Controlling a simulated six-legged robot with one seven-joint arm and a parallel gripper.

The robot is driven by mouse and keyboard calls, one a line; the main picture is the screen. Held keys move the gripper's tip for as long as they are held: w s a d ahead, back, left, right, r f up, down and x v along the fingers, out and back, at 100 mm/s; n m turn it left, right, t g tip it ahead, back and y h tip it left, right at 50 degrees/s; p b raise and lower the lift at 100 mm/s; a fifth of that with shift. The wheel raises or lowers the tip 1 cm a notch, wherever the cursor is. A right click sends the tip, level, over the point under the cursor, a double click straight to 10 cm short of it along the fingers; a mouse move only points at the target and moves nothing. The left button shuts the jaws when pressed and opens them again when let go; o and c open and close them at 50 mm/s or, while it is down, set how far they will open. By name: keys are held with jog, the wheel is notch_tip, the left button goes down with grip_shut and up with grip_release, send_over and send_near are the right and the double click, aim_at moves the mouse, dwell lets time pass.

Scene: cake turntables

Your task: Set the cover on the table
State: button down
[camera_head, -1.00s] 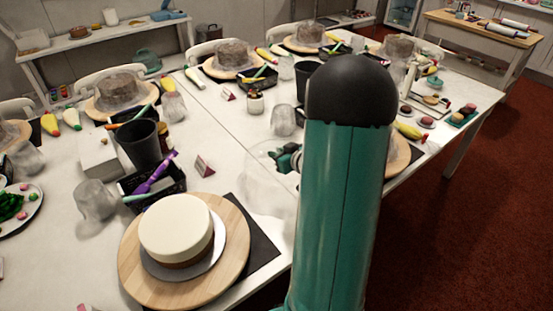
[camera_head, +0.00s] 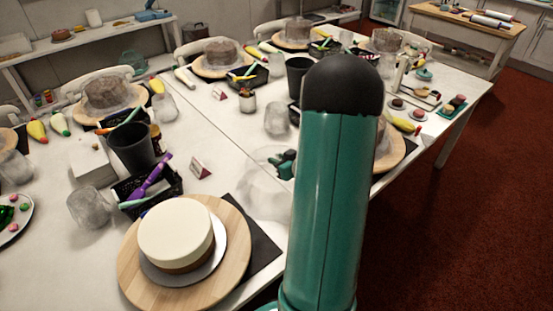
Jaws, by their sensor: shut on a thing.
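A clear, see-through cover (camera_head: 262,197) is at the table's middle, just left of my teal arm. Its outline is faint, and my arm hides its right part. My gripper (camera_head: 284,163) is at the cover's top and is shut on it; the fingertips are small and partly hidden. The cover looks on or very close to the tabletop; I cannot tell whether it touches. A cream cake (camera_head: 175,232) stands uncovered on a round wooden turntable (camera_head: 242,262) at the front left.
A black mat (camera_head: 266,248) lies beside the turntable. A black tray (camera_head: 165,190) with a purple tool, a dark cup (camera_head: 132,150), a small card (camera_head: 201,167) and a clear jar (camera_head: 277,118) stand near. Several covered cakes line the back. Red floor (camera_head: 440,240) is at right.

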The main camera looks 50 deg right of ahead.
jog(key=c, duration=1.3)
grip_release()
jog(key=shift+w+f, duration=0.2)
jog(key=shift+c, duration=0.2)
jog(key=shift+o, duration=0.4)
jog(key=shift+s+r, duration=0.1)
jog(key=shift+s, duration=0.05)
